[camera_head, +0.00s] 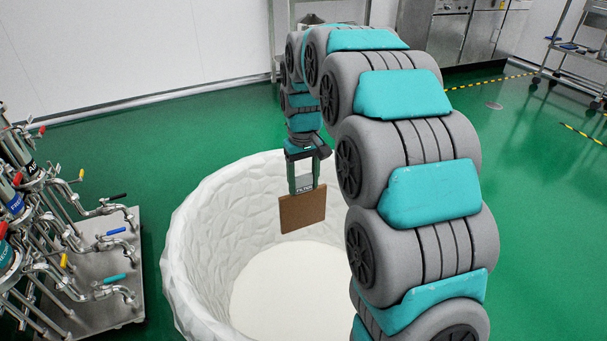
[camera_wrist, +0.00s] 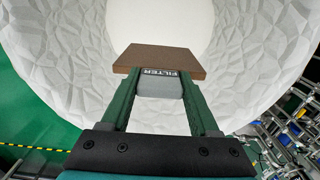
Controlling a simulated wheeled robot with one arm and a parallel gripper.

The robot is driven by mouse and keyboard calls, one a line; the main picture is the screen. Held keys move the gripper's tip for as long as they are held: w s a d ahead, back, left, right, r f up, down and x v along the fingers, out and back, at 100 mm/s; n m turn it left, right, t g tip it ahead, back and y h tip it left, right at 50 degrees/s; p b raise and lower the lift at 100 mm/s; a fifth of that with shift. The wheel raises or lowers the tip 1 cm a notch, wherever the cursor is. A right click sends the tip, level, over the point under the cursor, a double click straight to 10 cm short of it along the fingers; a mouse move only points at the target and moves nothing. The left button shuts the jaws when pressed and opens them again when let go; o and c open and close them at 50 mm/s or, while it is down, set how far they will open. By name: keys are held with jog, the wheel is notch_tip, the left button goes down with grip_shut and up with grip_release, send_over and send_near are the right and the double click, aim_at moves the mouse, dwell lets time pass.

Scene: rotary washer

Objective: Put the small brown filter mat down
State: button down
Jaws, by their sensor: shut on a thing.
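The small brown filter mat (camera_head: 303,211) is a thin square with a grey block labelled FILTER at its top. It hangs upright from my gripper (camera_head: 304,178), above the inside of a large white round tub (camera_head: 185,245). In the wrist view the mat (camera_wrist: 160,60) is seen on its edge, beyond the fingers. My gripper (camera_wrist: 162,90) is shut on the grey labelled block of the mat. The mat appears clear of the tub's pale floor. My arm hides the tub's right side in the head view.
A metal cart (camera_head: 110,275) with pipes and coloured valve handles stands left of the tub. Steel cabinets (camera_head: 470,35) stand at the back right, and a wheeled rack (camera_head: 572,60) stands at the far right. The green floor (camera_head: 120,150) around the tub is mostly open.

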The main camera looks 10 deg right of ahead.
jog(key=b, duration=0.3)
send_over(304, 227)
jog(key=shift+w+f, duration=0.15)
jog(key=shift+f, duration=2.3)
jog(key=shift+w+f, duration=0.1)
jog(key=shift+f, duration=2.3)
jog(key=shift+c, duration=0.2)
grip_release()
jog(key=s+r, duration=0.2)
jog(key=s, duration=1)
jog(key=s+r+m+g+p, duration=0.1)
jog(key=s+r, duration=0.2)
jog(key=s, duration=1)
jog(key=s+r+m, duration=0.1)
jog(key=s+r, duration=0.2)
jog(key=s, duration=0.9)
jog(key=shift+s+d+g+p, duration=0.15)
jog(key=shift+s+g+p, duration=0.05)
jog(key=shift+g+p, duration=0.2)
jog(key=shift+r, duration=0.1)
